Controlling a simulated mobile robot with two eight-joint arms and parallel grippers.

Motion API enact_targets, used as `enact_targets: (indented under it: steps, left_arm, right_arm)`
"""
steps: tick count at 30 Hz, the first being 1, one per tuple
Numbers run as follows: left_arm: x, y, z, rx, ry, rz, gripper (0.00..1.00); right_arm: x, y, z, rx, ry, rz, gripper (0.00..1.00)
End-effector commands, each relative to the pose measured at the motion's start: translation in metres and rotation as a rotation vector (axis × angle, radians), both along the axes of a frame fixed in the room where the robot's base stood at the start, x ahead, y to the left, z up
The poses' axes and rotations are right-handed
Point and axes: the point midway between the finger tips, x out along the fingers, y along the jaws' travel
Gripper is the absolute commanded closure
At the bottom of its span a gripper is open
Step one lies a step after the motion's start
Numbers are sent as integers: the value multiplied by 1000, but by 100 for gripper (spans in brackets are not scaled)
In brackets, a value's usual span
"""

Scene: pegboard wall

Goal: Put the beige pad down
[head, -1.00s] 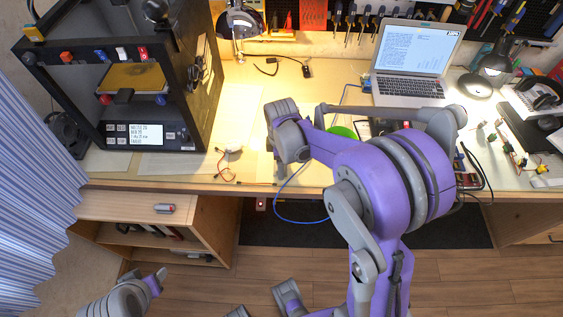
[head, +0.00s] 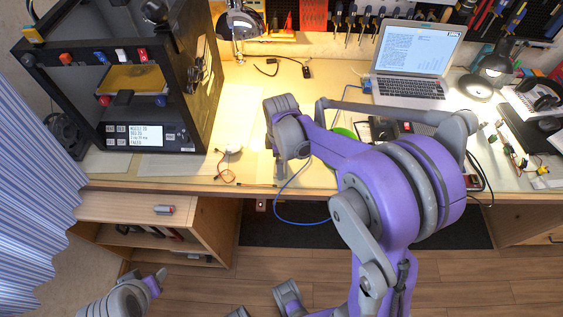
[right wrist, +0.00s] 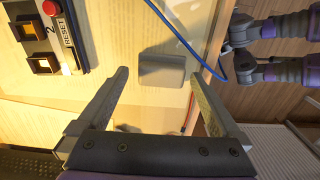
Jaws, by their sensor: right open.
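The beige pad (right wrist: 162,68) is a small square with rounded corners. In the right wrist view it lies flat on the desk near the edge, with a blue cable beside it. My right gripper (right wrist: 158,77) is open, its two fingers apart, one to each side of the pad in the picture and clear of it. In the head view my right gripper (head: 288,172) is above the desk's front edge, and I cannot make out the pad there. My left arm shows only in part at the lower left, without clear fingers.
A box with a red button (right wrist: 50,8) and a RESET label lies near the pad. The blue cable (head: 300,180) loops over the desk edge. A 3D printer (head: 130,80) stands at left, a laptop (head: 410,60) at back right. A small red-wired part (head: 225,165) lies nearby.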

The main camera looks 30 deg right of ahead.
Motion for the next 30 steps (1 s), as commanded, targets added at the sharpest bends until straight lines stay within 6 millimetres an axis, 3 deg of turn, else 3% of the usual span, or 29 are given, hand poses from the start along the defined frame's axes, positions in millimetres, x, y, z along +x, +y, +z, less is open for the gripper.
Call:
enact_targets:
  steps: [3, 9, 19, 23, 30]
  left_arm:
    - [1, 0, 4, 0, -2, 0, 50]
    - [2, 0, 10, 0, -4, 0, 50]
    - [2, 0, 12, 0, -5, 0, 50]
    - [2, 0, 12, 0, -5, 0, 50]
    - [2, 0, 12, 0, -5, 0, 50]
  right_arm:
    - [0, -1, 31, -1, -1, -1, 0]
    - [0, -1, 74, -2, -1, -1, 0]
    - [-8, 4, 104, -4, -20, -41, 0]
    - [-36, 18, 111, -4, -90, -193, 0]
    - [-111, 50, 105, 77, -286, -634, 0]
